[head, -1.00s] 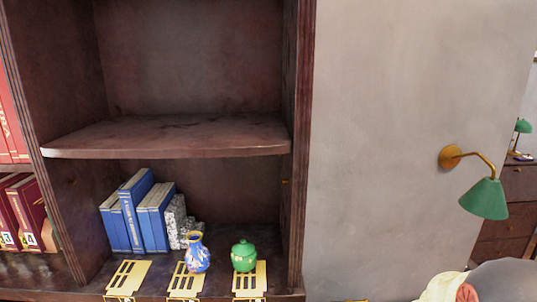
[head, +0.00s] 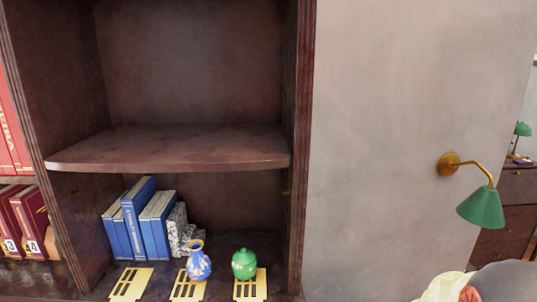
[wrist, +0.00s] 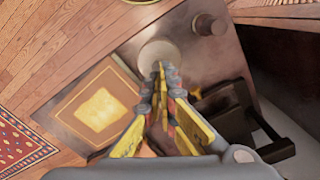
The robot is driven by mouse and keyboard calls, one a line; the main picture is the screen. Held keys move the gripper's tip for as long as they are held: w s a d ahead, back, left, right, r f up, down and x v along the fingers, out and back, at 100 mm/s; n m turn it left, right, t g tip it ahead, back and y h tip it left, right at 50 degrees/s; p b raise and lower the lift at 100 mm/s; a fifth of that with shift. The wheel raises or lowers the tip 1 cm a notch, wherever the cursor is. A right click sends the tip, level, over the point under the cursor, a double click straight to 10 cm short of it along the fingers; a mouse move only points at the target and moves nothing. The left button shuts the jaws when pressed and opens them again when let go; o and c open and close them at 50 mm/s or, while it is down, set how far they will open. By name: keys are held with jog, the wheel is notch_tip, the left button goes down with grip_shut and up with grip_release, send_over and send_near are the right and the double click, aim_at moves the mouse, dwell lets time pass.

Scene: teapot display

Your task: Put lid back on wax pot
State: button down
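In the wrist view my gripper (wrist: 159,72) points down over a brown surface, its yellow-and-dark fingers coming close together at the tips. A pale round piece (wrist: 158,50) shows just beyond the fingertips. I cannot tell whether it is a lid, or whether the fingers hold it or only hover over it. A small dark brown cylinder (wrist: 208,24) stands to its upper right. I cannot tell whether it is the wax pot. In the head view a small green pot (head: 244,264) stands on the lower shelf. The gripper does not clearly show there.
A blue vase (head: 198,262), blue books (head: 142,222) and yellow slotted plates (head: 130,284) share the lower shelf. A green wall lamp (head: 481,207) juts out at right. The wrist view shows a framed brown panel (wrist: 75,112) and a dark object (wrist: 235,115) beside my fingers.

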jog(key=shift+r+p, duration=1.35)
jog(key=shift+r, duration=0.5)
jog(key=s+a+r+n+t+b, duration=0.1)
jog(key=s+a+r, duration=0.3)
jog(key=r, duration=0.5)
jog(key=s+a+r+n+t, duration=0.2)
jog(key=s+a+r, duration=0.2)
jog(key=r, duration=0.6)
jog(key=s+a+r+n+t+b, duration=0.1)
jog(key=s+a+r, duration=0.3)
jog(key=r, duration=0.5)
jog(key=shift+s+r+n+t+b, duration=0.15)
jog(key=shift+r+n+t+b, duration=0.15)
jog(key=shift+n+t, duration=0.5)
